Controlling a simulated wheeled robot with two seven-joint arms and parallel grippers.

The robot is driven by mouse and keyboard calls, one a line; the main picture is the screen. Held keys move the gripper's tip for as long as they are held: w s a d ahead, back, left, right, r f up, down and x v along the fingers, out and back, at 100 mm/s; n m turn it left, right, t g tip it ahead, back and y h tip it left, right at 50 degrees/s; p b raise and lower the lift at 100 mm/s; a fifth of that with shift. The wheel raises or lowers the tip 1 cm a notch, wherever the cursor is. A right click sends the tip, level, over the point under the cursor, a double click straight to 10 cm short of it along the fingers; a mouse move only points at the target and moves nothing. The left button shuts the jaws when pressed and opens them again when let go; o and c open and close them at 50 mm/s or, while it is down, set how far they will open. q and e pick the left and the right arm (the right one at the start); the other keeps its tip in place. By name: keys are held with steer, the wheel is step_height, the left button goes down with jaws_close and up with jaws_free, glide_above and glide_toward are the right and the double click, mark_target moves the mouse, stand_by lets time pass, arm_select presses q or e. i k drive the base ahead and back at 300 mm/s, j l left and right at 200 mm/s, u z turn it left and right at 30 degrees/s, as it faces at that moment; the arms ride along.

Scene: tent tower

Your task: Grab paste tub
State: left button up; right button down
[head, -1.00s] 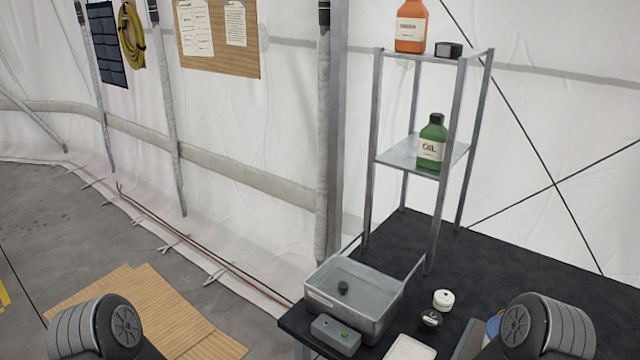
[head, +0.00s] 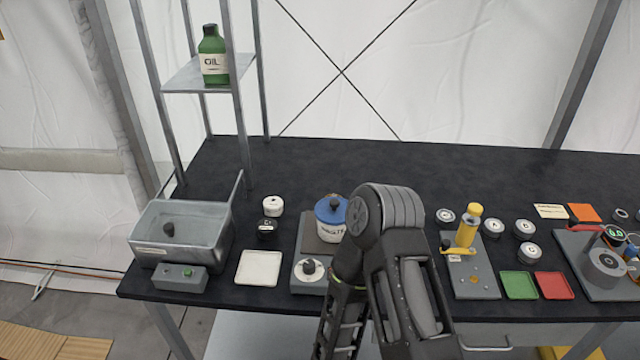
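A white tub with a blue lid and dark knob (head: 331,216) stands on a dark plate on the bench. Its label is partly legible and seems to end in "ASTE"; I take it as the paste tub. It is upright, and my arm covers its right edge in the picture. That arm, which appears to be my right one, rises from the bottom centre in front of the bench. Its gripper does not show, and my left arm and gripper are out of view.
Left of the tub are a metal basin (head: 178,235), a grey button box (head: 180,277), a white tray (head: 259,267) and two small jars (head: 273,206). Right are a yellow bottle (head: 467,228), several round tins, and green (head: 519,285) and red trays (head: 554,285). The bench's back is clear.

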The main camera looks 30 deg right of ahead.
mark_target(331, 234)
steer(key=z, duration=1)
steer(key=k+l, duration=0.15)
steer(key=l, duration=0.25)
steer(key=k+l, duration=0.1)
steer(key=l, duration=0.3)
steer(key=k+l, duration=0.15)
steer(key=l, duration=0.3)
steer(key=k+l, duration=0.1)
steer(key=l, duration=0.3)
steer(key=k+l, duration=0.15)
steer(key=l, duration=0.25)
steer(key=z, duration=0.05)
